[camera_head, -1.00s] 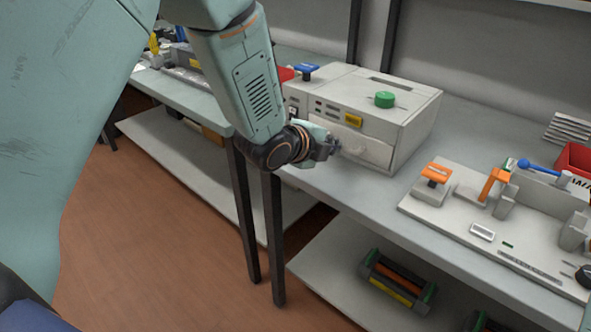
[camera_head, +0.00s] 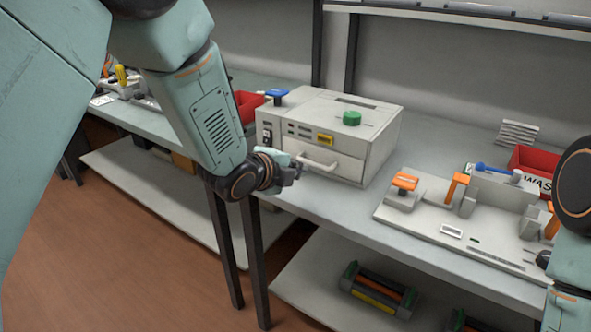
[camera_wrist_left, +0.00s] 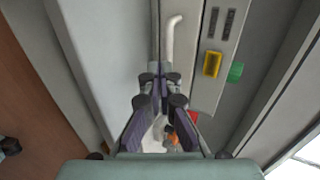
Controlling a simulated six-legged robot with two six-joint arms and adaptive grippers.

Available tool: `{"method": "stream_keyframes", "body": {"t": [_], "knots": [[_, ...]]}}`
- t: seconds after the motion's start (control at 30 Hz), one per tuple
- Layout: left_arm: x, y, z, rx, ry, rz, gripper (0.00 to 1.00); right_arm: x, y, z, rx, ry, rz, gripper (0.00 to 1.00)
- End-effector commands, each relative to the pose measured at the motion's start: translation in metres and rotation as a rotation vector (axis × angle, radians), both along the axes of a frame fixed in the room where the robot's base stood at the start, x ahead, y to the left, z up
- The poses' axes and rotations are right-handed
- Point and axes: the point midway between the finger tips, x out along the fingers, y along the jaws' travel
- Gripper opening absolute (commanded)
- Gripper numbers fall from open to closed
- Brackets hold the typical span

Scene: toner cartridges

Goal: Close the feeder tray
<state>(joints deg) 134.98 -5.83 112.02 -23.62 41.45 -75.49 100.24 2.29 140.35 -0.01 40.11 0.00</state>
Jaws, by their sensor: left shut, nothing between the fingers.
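The feeder tray (camera_head: 336,168) is the drawer low in the front of a beige box-shaped machine (camera_head: 375,130). It looks flush or nearly so; I cannot tell if a small gap is left. Its pale curved handle (camera_head: 318,161) also shows in the left wrist view (camera_wrist_left: 173,38). My left gripper (camera_head: 297,170) is shut and empty, just in front of the machine and slightly below and left of the handle. In the left wrist view its fingertips (camera_wrist_left: 160,82) are close together beside the handle's end; contact cannot be told. My right gripper is out of view.
The lower shelf (camera_head: 320,285) holds cartridges. My right arm shows at the right edge.

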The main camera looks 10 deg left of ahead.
Motion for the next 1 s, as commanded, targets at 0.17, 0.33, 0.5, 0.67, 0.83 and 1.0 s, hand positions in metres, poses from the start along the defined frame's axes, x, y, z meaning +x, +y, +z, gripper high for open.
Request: {"method": "stream_keyframes", "body": {"t": [0.17,0.33,0.5,0.67,0.83,1.0], "knots": [[-0.025,0.009,0.018,-0.001,0.000,0.002,0.00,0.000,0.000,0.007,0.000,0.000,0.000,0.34],[-0.049,0.018,0.033,-0.002,-0.001,0.002,0.00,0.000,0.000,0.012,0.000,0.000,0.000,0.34],[-0.069,0.025,0.044,-0.003,-0.001,0.002,0.00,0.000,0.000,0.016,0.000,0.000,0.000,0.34],[-0.078,0.028,0.048,-0.005,0.001,0.003,0.00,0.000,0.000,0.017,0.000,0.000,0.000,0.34],[-0.081,0.030,0.047,-0.138,0.054,0.089,0.00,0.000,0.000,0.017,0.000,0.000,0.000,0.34],[-0.091,0.042,0.033,-0.439,0.193,0.335,0.00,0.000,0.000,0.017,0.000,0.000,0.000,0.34]]}}
